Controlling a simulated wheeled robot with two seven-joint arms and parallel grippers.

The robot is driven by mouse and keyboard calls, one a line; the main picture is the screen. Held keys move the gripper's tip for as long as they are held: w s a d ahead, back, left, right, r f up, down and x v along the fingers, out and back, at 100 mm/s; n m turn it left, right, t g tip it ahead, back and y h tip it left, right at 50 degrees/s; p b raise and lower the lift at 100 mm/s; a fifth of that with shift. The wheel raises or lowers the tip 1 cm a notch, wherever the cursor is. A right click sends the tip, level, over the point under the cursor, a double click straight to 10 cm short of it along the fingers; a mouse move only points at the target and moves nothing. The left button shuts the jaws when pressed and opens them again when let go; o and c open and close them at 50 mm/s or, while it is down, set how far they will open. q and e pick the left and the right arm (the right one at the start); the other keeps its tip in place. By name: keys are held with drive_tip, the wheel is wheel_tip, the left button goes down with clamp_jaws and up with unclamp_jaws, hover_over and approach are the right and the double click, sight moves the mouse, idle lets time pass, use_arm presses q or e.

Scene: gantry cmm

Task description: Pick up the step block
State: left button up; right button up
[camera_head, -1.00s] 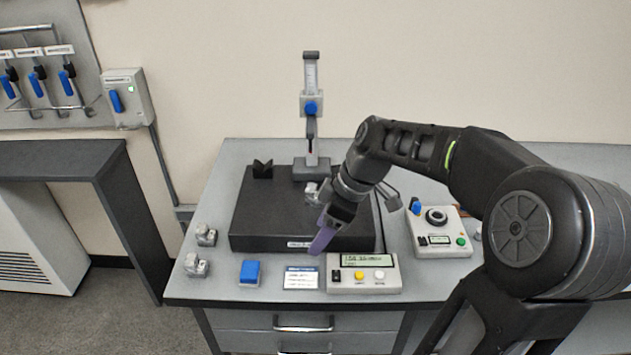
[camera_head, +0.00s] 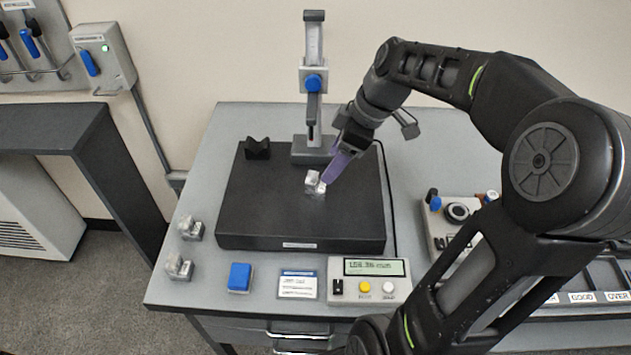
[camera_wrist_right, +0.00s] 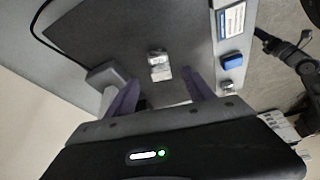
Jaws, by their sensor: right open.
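The step block (camera_head: 315,184), a small silvery metal piece with a stepped shape, sits on the black surface plate (camera_head: 245,210) near its middle. My right gripper (camera_head: 338,168) has purple fingers and is just right of the block, pointing down and left. In the right wrist view the block (camera_wrist_right: 160,66) appears centred between the two spread fingers, slightly beyond their tips. The right gripper (camera_wrist_right: 160,77) is open and holds nothing. Whether a finger touches the block cannot be told. My left gripper is not in view.
A height gauge (camera_head: 314,80) stands at the plate's back, with a black V-block (camera_head: 257,149) to its left.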

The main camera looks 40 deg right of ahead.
sight(317, 182)
drive_tip(key=shift+x, duration=1.35)
drive_tip(key=p+x, duration=0.2)
drive_tip(key=x, duration=0.2)
drive_tip(key=shift+w+a+f, duration=0.15)
drive_tip(key=shift+w+f, duration=0.1)
drive_tip(key=shift+w, duration=0.05)
drive_tip(key=shift+w+f, duration=0.1)
drive_tip(key=shift+f, duration=0.15)
clamp_jaws()
